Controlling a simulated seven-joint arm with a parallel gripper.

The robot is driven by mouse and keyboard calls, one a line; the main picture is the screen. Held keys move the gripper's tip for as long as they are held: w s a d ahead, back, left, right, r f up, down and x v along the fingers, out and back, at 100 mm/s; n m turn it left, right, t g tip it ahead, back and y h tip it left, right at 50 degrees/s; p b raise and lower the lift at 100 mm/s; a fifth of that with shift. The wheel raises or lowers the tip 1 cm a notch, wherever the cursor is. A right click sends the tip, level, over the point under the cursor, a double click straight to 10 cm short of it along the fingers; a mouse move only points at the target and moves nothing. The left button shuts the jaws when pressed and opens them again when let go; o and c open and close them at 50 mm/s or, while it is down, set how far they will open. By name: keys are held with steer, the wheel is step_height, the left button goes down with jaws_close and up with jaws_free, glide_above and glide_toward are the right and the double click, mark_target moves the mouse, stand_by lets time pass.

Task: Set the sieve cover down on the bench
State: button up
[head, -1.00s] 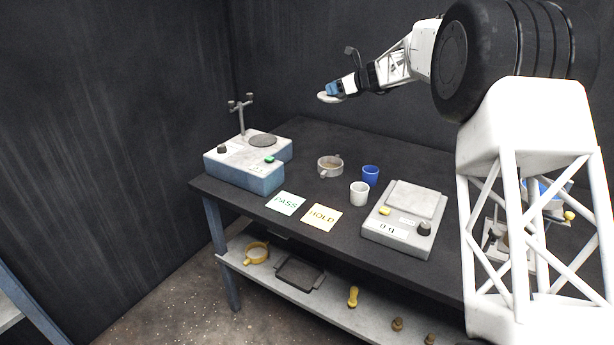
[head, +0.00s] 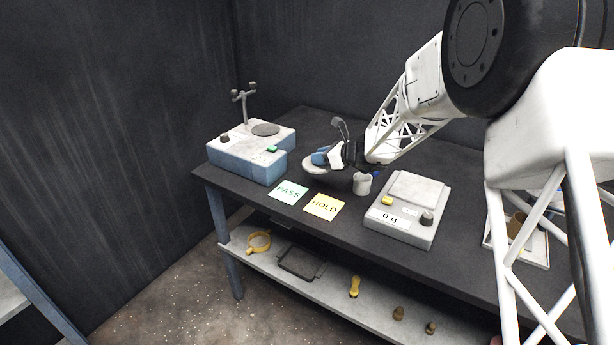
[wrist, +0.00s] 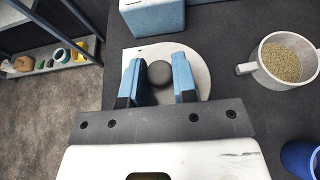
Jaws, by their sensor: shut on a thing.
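The sieve cover (head: 313,171) is a pale round disc with a dark knob. In the wrist view the cover (wrist: 201,72) lies under my gripper (wrist: 158,80), whose two blue fingers stand either side of the knob and are shut on it. In the head view my gripper (head: 322,157) holds the cover low over the bench (head: 235,187), behind the PASS and HOLD cards. I cannot tell whether the cover touches the bench.
The shaker base (head: 248,165) stands left of the cover. The PASS card (head: 288,192) and HOLD card (head: 324,206) lie in front. A blue cup (wrist: 300,160) shows in the wrist view.

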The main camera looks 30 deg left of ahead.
steer(key=s+d+f, duration=0.1)
steer(key=s, duration=0.1)
steer(key=s+f, duration=0.2)
steer(key=s+d+f, duration=0.1)
steer(key=shift+s+d+f, duration=0.3)
steer(key=shift+s+f, duration=0.1)
steer(key=shift+w+a, duration=0.1)
steer(key=w+a, duration=0.3)
steer(key=w, duration=0.1)
steer(key=w+a+f, duration=0.1)
steer(key=w+a, duration=0.6)
steer(key=shift+w+a+f, duration=0.25)
steer(key=shift+w, duration=0.15)
steer(key=shift+f, duration=1.75)
steer(key=shift+f, duration=0.1)
steer(key=o, duration=1)
steer(key=shift+c, duration=0.2)
